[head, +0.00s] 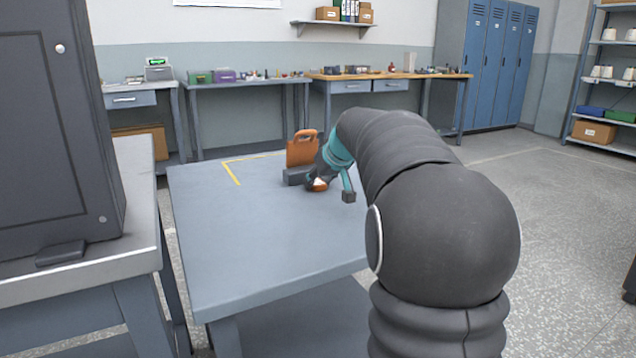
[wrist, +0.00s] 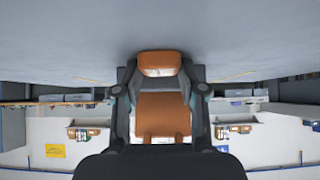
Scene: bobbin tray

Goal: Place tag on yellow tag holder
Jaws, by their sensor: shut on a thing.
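My gripper (head: 318,182) is low over the grey-blue table, near its far right part. It is shut on a small orange piece, which looks like the tag (wrist: 160,62); it sits between the fingertips in the wrist view. In the head view the orange piece (head: 318,185) is partly covered by the fingers. Right by the gripper an orange upright board with a handle slot (head: 302,149) stands in a dark base (head: 297,177). The board also shows between the fingers in the wrist view (wrist: 162,115). I see no clearly yellow tag holder. I cannot tell whether the piece touches the table.
The table (head: 245,235) is otherwise bare, with a yellow corner marking (head: 232,172) left of the board. A dark cabinet (head: 60,120) stands on a bench at the left. Workbenches, blue lockers (head: 487,65) and shelves are far behind.

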